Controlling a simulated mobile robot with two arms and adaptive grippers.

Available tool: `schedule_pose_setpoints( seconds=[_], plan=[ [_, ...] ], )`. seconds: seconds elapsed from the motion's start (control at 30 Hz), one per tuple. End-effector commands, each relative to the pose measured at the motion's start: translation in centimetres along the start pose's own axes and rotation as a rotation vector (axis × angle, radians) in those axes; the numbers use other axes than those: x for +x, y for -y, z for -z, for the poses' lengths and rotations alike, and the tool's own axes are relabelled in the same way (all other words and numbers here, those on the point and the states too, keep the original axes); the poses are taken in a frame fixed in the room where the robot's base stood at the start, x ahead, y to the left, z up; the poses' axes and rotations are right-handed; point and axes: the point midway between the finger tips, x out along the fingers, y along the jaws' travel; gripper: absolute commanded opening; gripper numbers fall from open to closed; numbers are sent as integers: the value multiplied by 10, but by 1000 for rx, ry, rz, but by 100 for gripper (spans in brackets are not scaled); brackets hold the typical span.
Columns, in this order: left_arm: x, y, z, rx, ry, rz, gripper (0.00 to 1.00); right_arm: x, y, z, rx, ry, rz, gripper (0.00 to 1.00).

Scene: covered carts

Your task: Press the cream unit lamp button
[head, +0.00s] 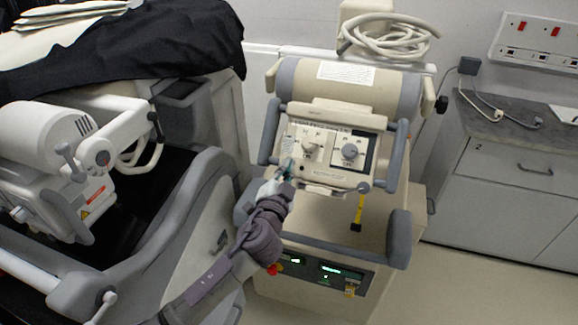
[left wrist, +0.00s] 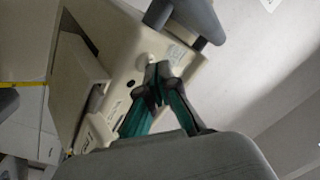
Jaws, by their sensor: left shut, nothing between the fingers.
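The cream unit (head: 300,225) stands in the middle of the head view. Its tilted control panel (head: 325,150) has two large knobs, and small labels and controls. My left gripper (head: 287,167) is shut and empty at the panel's lower left corner; its fingertips overlap the panel edge. In the left wrist view, the shut fingertips (left wrist: 158,72) are in front of the cream panel face (left wrist: 125,70), close to a pale round knob (left wrist: 145,60) and a small dark round spot (left wrist: 130,83). I cannot tell which control is the lamp button, nor whether the fingertips touch the panel. My right gripper is not in view.
Grey handles (head: 397,155) flank the panel. A grey and white machine (head: 180,215), partly under a black cover (head: 170,40), stands at left. A drawer cabinet (head: 510,170) stands at right; floor between is clear.

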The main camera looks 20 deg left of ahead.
Motion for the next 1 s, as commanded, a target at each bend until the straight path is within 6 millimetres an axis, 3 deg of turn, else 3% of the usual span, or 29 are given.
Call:
schedule_pose_setpoints(
  seconds=[0.57, 1.0],
  plan=[
    [2, -2, -2, 0, 2, 0, 0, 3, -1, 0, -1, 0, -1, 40],
    [-9, 7, 7, -1, 1, 0, 0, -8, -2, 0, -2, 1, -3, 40]
  ],
)
